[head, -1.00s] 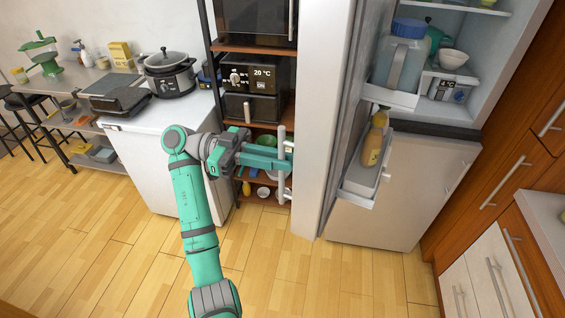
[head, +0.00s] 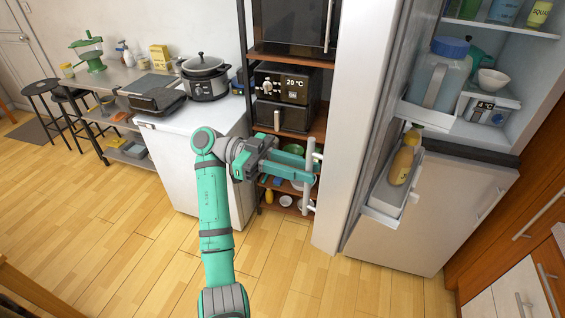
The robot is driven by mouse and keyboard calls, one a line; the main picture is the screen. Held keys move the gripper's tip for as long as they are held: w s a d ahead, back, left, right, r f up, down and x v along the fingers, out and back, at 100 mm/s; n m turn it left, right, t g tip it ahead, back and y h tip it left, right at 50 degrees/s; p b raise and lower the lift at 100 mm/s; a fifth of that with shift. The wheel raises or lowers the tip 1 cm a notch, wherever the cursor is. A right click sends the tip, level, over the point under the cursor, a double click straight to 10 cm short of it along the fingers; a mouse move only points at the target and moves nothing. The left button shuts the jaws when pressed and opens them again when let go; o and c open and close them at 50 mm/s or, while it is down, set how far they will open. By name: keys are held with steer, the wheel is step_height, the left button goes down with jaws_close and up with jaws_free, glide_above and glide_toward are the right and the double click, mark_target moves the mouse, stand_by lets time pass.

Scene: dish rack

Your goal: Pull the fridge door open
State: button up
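The fridge door (head: 358,130) stands open, seen nearly edge-on, with its white outer face to the left and its shelves to the right. Its pale vertical handle (head: 309,192) sticks out on the left side. My gripper (head: 308,170) is at the handle's middle, its teal fingers pointing right. The fingers look spread with a gap, and their tips reach past the bar; contact is not clear. The fridge interior (head: 510,60) shows at the upper right, above the closed lower door (head: 440,205).
A jug (head: 440,75) and a yellow bottle (head: 403,160) stand in the door's shelves. A rack with an oven (head: 284,85) is behind my gripper. A white counter unit (head: 195,160) stands left of it. Wooden cabinets (head: 510,225) are at the right. The floor (head: 120,240) is clear in front.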

steer(key=v, duration=0.9)
steer(key=shift+w+a, duration=0.25)
steer(key=shift+a, duration=0.1)
